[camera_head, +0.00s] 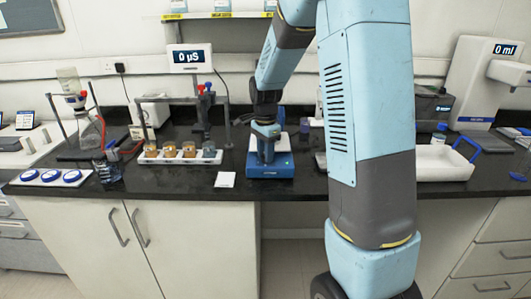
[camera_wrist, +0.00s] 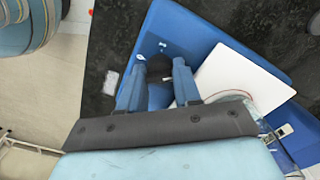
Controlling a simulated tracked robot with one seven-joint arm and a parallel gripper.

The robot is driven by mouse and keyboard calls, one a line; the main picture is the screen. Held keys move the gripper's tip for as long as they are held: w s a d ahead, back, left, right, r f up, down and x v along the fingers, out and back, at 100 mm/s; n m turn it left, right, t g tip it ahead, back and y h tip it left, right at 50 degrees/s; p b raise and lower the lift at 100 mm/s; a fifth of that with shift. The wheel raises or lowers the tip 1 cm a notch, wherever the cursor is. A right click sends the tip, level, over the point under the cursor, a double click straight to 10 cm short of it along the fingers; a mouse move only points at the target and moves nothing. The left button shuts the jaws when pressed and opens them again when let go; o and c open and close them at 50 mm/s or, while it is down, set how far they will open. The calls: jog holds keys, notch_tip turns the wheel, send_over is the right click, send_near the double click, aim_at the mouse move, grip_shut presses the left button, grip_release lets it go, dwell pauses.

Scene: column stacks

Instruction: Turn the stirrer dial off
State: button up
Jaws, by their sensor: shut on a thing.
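The stirrer (camera_head: 283,171) is a low blue unit with a white top, standing near the front edge of the black bench. In the wrist view its blue body (camera_wrist: 215,35) and white plate (camera_wrist: 235,80) fill the upper right. My gripper (camera_head: 265,160) reaches down at the stirrer's front. In the wrist view my gripper (camera_wrist: 158,75) has its two blue fingers on either side of the dark dial (camera_wrist: 158,66), shut on it. Small white marks show on the blue face beside the dial. The dial's exact setting cannot be read, and the fingers partly hide it.
A white rack with several jars (camera_head: 180,156) stands left of the stirrer, under a display reading 0 µS (camera_head: 189,57). A white card (camera_head: 225,180) lies between them. A white tray with blue handles (camera_head: 440,163) is at the right. Blue discs (camera_head: 50,176) lie far left.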

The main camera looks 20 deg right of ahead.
jog(key=n, duration=0.7)
jog(key=shift+w+d+r, duration=0.1)
jog(key=n, duration=0.8)
jog(key=shift+n, duration=0.3)
jog(key=n, duration=1.3)
jog(key=o, duration=0.8)
jog(key=shift+c, duration=0.2)
